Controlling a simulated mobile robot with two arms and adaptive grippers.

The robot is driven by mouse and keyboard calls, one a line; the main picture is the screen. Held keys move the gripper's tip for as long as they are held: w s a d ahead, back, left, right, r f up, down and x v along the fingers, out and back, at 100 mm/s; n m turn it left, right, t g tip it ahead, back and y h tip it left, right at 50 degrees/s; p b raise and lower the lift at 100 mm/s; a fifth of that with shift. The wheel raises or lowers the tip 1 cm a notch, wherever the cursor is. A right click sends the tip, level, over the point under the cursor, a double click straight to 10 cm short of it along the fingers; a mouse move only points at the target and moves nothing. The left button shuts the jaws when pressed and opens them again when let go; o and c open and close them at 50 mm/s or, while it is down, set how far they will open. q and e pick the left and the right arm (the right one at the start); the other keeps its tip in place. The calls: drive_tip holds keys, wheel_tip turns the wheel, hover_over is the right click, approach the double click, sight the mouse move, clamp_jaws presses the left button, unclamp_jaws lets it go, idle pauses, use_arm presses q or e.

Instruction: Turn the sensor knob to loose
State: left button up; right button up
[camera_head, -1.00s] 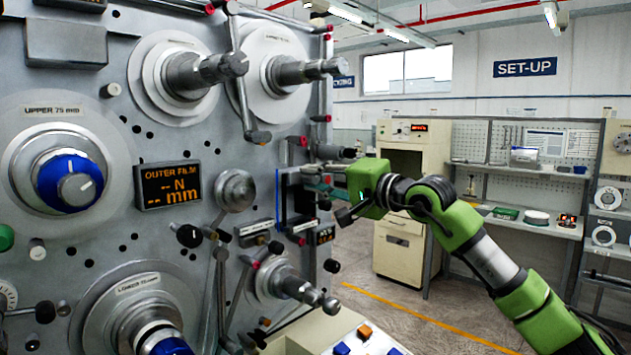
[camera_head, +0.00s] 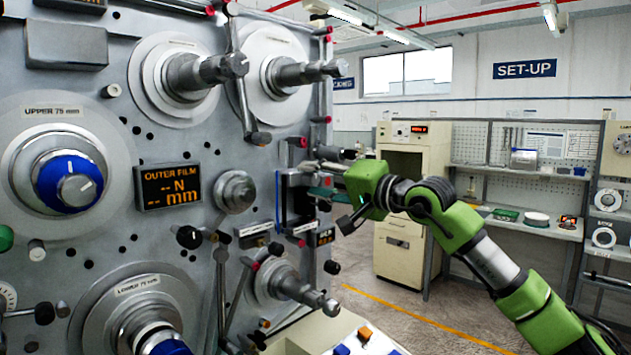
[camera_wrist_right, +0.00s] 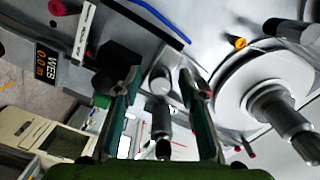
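My right gripper (camera_head: 318,180) is at the right edge of the grey machine panel, seen from the side and small in the head view. In the right wrist view its two green-grey fingers (camera_wrist_right: 160,98) are apart. A grey cylindrical part with a rounded end (camera_wrist_right: 159,82) shows in the gap between them; I cannot tell whether either finger touches it. A black block (camera_wrist_right: 122,45) sits beside the left finger. No label reading sensor or loose is legible, so I cannot tell for sure which part is the sensor knob. My left gripper is not in view.
A WEB display (camera_wrist_right: 47,65) is left of the fingers in the wrist view. A large round flange with a spindle (camera_wrist_right: 278,108) is close on their right. Blue-capped spindles (camera_head: 70,184) and the OUTER FILM display (camera_head: 169,186) fill the panel. Open floor lies right of the machine.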

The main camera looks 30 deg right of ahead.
drive_tip(key=shift+s, duration=0.1)
drive_tip(key=v, duration=1.2)
idle(0.7)
